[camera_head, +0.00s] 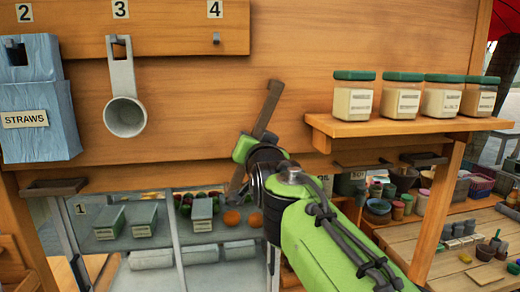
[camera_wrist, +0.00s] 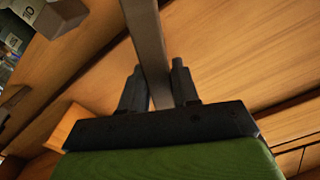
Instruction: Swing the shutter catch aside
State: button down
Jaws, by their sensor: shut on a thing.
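The shutter catch is a dark grey-brown bar (camera_head: 268,108) against the wooden panel in the head view. It stands tilted, its upper end leaning right and its lower end reaching down left past the panel's lower edge. My gripper (camera_head: 260,138) is at the middle of the bar and hides part of it. In the wrist view the bar (camera_wrist: 147,40) runs from the top edge down between the two black fingers of my gripper (camera_wrist: 158,82). The fingers are closed around it. The bar's pivot cannot be made out.
A wooden shelf (camera_head: 400,126) with several green-lidded jars is to the right. A grey scoop (camera_head: 125,115) and a blue straws box (camera_head: 38,110) hang at left. A glass display case (camera_head: 150,255) is below. Bare panel lies between scoop and bar.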

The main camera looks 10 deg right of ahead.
jog(key=shift+a, duration=0.1)
jog(key=c, duration=0.9)
grip_release()
jog(key=shift+w+a, duration=0.1)
jog(key=s+b, duration=0.4)
jog(key=s, duration=1.1)
jog(key=shift+s, duration=0.4)
jog(key=shift+f, duration=0.1)
